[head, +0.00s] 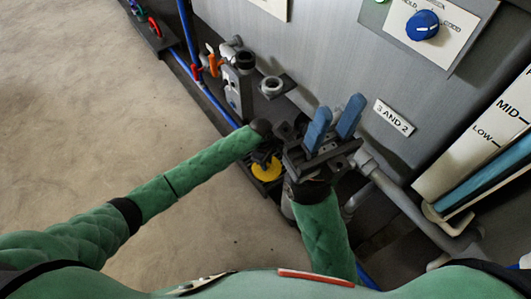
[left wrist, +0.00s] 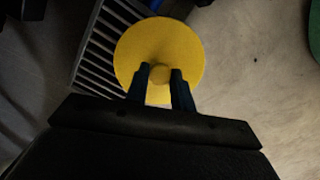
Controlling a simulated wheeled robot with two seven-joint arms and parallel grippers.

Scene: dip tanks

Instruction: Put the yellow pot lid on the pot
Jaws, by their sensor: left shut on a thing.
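The yellow pot lid (left wrist: 160,38) is a round disc with a small knob in the left wrist view. My left gripper (left wrist: 160,72) is shut on that knob, one dark finger on each side. In the head view the lid (head: 267,170) shows partly below my left gripper (head: 266,155), over a dark grating. My right gripper (head: 335,120) has two blue fingers, apart with nothing seen between them. I cannot surely tell the pot; a grey round open-topped fitting (head: 271,86) stands on a dark bracket behind the grippers.
Valves with an orange handle (head: 212,61) stand left of the bracket. Grey pipes (head: 405,205) run at right. Bare concrete floor (head: 90,110) lies left.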

